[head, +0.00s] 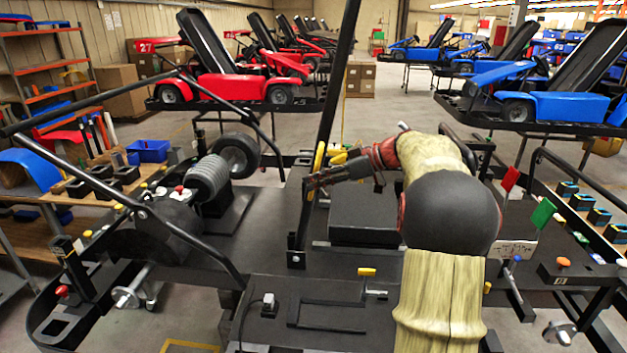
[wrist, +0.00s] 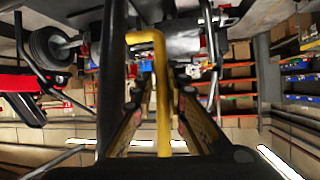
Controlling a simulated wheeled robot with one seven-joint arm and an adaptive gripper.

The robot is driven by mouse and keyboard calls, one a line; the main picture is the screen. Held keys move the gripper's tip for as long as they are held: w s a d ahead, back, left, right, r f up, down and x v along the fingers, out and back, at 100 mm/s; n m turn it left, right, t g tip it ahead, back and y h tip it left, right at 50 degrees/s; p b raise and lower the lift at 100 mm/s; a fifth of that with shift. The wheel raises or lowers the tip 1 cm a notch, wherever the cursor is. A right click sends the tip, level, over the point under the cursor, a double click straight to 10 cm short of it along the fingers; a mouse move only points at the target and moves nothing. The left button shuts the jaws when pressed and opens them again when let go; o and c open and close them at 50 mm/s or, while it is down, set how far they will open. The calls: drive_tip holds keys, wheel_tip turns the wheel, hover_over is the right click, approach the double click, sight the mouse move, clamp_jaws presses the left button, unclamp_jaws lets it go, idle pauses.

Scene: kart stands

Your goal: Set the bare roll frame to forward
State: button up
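A black tube (head: 336,85), which looks like part of the bare roll frame, rises from a pivot bracket on the black stand and leans slightly right at its top. A yellow handle (head: 318,160) sits beside its lower part. My gripper (head: 312,183) reaches left to the handle and tube, level with the handle's lower end. In the wrist view, the yellow handle (wrist: 163,95) runs between my fingers (wrist: 160,85), with gaps showing on both sides. The fingers look open, and contact cannot be told. The black tube (wrist: 112,80) passes left of the handle.
Another black tube frame (head: 195,228) and a dark wheel (head: 240,155) stand at the left. A red kart (head: 235,85) and a blue kart (head: 555,103) sit on stands behind. Red and green flags (head: 542,213) stand right of my arm. Concrete floor is free behind the stand.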

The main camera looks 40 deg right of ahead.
drive_tip(key=shift+o, duration=0.6)
drive_tip(key=shift+s+d, duration=0.1)
drive_tip(key=shift+d, duration=0.05)
drive_tip(key=shift+o, duration=1.4)
drive_tip(key=v, duration=1.1)
drive_tip(key=shift+s+d+r, duration=0.2)
drive_tip(key=shift+s+r, duration=0.05)
